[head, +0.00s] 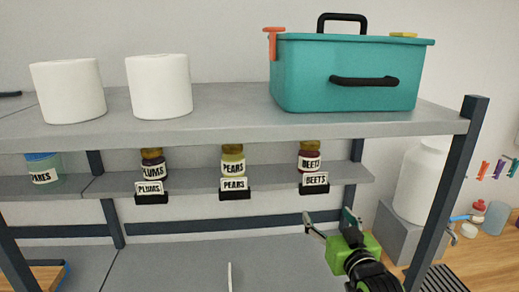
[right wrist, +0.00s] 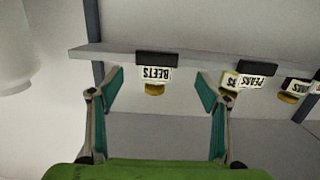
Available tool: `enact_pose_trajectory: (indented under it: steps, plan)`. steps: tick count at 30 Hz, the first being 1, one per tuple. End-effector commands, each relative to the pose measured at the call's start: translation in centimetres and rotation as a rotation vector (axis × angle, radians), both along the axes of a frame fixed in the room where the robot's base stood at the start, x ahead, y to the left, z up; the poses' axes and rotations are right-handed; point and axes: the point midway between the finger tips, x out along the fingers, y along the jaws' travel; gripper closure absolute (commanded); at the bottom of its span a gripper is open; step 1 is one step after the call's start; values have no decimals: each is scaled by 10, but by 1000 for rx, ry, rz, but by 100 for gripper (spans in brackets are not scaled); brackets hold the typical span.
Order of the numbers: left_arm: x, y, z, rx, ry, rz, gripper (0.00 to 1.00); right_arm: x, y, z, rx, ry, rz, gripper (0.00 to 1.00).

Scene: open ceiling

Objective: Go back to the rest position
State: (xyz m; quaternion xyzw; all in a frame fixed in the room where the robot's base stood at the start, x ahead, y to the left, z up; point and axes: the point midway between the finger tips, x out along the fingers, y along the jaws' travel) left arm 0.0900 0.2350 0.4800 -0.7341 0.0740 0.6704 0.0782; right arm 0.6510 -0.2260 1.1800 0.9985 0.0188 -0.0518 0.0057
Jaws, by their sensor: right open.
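My right gripper (head: 328,220) is at the lower right of the head view, below and in front of the beets jar (head: 310,160) on the middle shelf. In the right wrist view, its two teal-tipped fingers (right wrist: 160,88) are spread wide with nothing between them. That view is upside down, and the beets label (right wrist: 156,73) shows beyond the gap between the fingers. My left gripper is not in view.
The middle shelf (head: 200,186) also holds a pears jar (head: 233,161), a plums jar (head: 153,163) and a blue-lidded jar (head: 44,171). A teal toolbox (head: 345,72) and two white rolls (head: 160,88) stand on the top shelf. A dark rack post (head: 450,180) rises right of my gripper.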

Motion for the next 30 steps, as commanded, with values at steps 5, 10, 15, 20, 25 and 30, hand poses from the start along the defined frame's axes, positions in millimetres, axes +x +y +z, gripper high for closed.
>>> enact_pose_trajectory:
  steps: [5, 10, 15, 20, 25, 30]
  plan:
    - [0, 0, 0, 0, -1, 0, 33, -71, 10, -108, -40, 302, 18, 30]
    - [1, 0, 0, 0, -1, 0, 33, -165, 17, -193, -79, 608, 39, 30]
    - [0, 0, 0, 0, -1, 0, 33, -245, 20, -238, -104, 830, 58, 30]
    - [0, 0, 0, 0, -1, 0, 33, -305, 21, -260, -122, 985, 72, 30]
    - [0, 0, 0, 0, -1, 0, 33, -362, 21, -273, -138, 1127, 87, 30]
    - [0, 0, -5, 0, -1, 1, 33, -365, 22, -313, -142, 1172, 91, 30]
